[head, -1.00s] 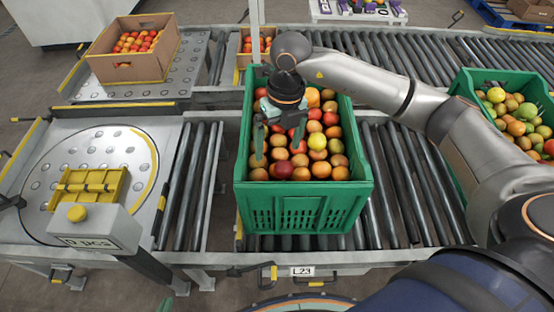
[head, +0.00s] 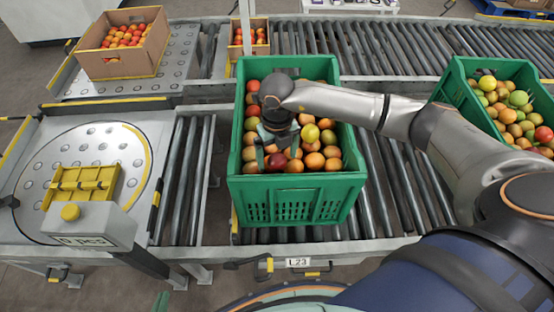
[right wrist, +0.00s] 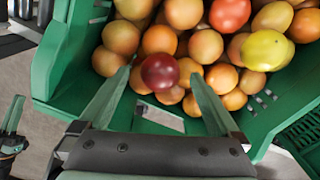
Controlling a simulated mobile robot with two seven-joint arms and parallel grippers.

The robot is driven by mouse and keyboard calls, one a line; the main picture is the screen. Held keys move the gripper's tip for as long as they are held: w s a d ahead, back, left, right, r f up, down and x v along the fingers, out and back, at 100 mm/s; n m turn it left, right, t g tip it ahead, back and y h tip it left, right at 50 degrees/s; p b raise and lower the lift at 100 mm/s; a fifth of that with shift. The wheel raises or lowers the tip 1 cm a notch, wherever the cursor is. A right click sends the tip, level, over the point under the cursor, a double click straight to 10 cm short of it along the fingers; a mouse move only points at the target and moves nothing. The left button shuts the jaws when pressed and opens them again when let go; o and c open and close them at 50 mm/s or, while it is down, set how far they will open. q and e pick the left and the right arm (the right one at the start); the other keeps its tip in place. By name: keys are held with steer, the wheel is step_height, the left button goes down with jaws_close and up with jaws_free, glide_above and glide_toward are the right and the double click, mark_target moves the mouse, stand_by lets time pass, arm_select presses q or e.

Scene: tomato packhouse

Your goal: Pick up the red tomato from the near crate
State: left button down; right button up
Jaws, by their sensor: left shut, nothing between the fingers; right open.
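The near green crate (head: 298,188) holds mixed tomatoes, mostly orange. A dark red tomato (right wrist: 160,71) lies near the crate's front wall and shows partly in the head view (head: 277,162). My right gripper (right wrist: 158,77) is open and empty, reaching down into the crate. In the right wrist view its fingertips lie left and right of the dark red tomato; contact cannot be told. A brighter red tomato (right wrist: 230,14) lies farther in.
A yellow-green tomato (right wrist: 266,50) lies among the orange ones. A second green crate (head: 448,108) stands at right on the rollers. A cardboard box (head: 120,68) of tomatoes stands at back left. A scale with a yellow tray (head: 85,188) is at left. The crate walls surround my right gripper.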

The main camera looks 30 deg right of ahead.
steer(key=shift+f, duration=0.7)
steer(key=c, duration=1)
